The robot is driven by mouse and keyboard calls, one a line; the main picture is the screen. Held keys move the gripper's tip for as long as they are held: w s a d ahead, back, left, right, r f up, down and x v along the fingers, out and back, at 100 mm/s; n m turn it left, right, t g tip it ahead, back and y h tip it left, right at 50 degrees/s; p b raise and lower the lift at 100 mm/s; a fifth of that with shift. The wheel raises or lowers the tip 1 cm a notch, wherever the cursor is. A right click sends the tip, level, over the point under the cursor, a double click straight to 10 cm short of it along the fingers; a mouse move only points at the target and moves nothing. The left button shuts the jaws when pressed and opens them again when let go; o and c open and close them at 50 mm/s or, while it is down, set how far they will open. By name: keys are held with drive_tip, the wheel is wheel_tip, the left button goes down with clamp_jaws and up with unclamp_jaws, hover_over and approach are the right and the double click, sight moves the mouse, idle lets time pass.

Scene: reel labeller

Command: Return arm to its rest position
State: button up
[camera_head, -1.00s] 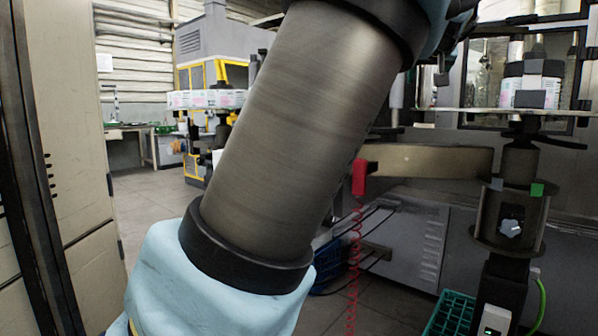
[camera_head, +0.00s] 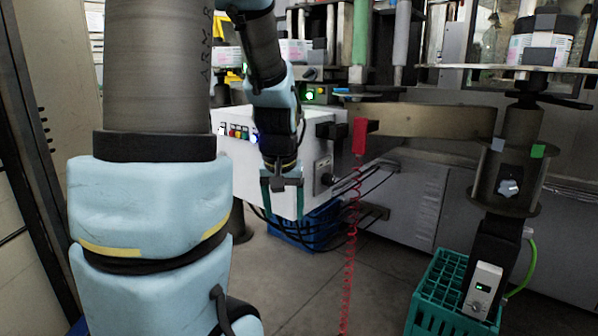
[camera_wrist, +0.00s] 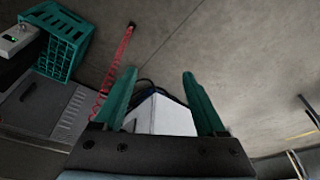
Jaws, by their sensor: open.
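My gripper (camera_head: 282,184) hangs down in the head view, in front of the white control box, with its two green fingers apart. My arm, light blue and dark grey, fills the left of the head view and bends down to the gripper. It hides part of the machine behind.
The white control box (camera_head: 290,160) has coloured buttons. A red coiled cord (camera_head: 350,255) hangs from a red handle (camera_head: 360,136). A green crate (camera_head: 437,290) stands on the floor at right, also in the wrist view (camera_wrist: 62,42). Floor between is clear.

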drive_tip(key=s+a+f+g, duration=0.1)
drive_tip(key=s+a+f, duration=0.1)
drive_tip(key=s, duration=0.3)
drive_tip(key=s+a+f+g, duration=0.1)
drive_tip(key=s+a+f, duration=0.1)
drive_tip(key=s, duration=0.2)
wheel_tip(320, 180, up, 19)
drive_tip(key=p, duration=1.8)
drive_tip(key=shift+d+f, duration=0.15)
drive_tip(key=shift+d, duration=0.15)
drive_tip(key=shift+o, duration=0.2)
